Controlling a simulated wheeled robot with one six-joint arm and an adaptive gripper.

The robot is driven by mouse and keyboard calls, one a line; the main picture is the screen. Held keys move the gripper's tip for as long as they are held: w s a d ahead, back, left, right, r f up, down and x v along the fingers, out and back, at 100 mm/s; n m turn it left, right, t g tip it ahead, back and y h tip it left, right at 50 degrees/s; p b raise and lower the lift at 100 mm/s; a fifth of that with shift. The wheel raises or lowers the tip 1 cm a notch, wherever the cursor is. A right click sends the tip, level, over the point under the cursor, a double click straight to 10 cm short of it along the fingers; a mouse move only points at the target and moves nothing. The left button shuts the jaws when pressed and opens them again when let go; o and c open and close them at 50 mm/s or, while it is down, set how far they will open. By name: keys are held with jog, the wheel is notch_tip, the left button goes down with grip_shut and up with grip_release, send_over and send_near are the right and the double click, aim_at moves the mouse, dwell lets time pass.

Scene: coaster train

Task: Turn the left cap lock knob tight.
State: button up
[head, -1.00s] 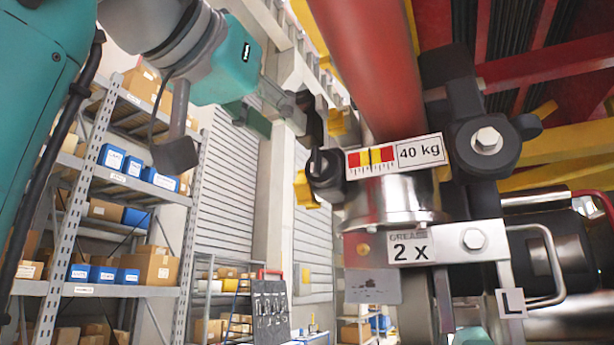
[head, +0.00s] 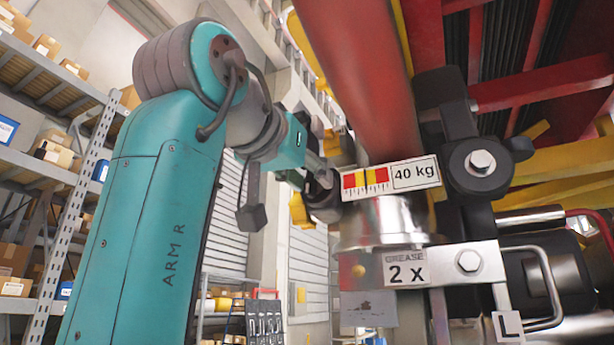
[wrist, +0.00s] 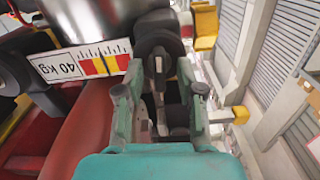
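A black knob (head: 322,203) sits at the left end of the 40 kg label, beside the metal cap (head: 385,225) under the red tube. In the wrist view the knob (wrist: 158,46) is straight ahead, with a narrow grey wing facing me. My gripper (head: 312,180) reaches it from the upper left in the head view. In the wrist view my gripper (wrist: 158,85) has its two fingers apart, one on each side of the knob's wing. Whether the fingertips touch the knob is not clear.
A second black knob with a bolt (head: 481,162) is right of the label (head: 391,178). A plate marked 2 x (head: 407,268) and an L tag (head: 509,327) are below. The red tube (head: 357,75) is close to my gripper. Shelves (head: 85,180) stand behind at left.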

grip_shut()
jog(key=m, duration=0.4)
jog(key=shift+m, duration=0.3)
jog(key=m, duration=0.4)
jog(key=shift+s+d+m, duration=0.1)
jog(key=shift+d+m, duration=0.05)
jog(key=shift+m, duration=0.15)
jog(key=m, duration=0.4)
jog(key=shift+f, duration=0.15)
jog(key=shift+m, duration=1.9)
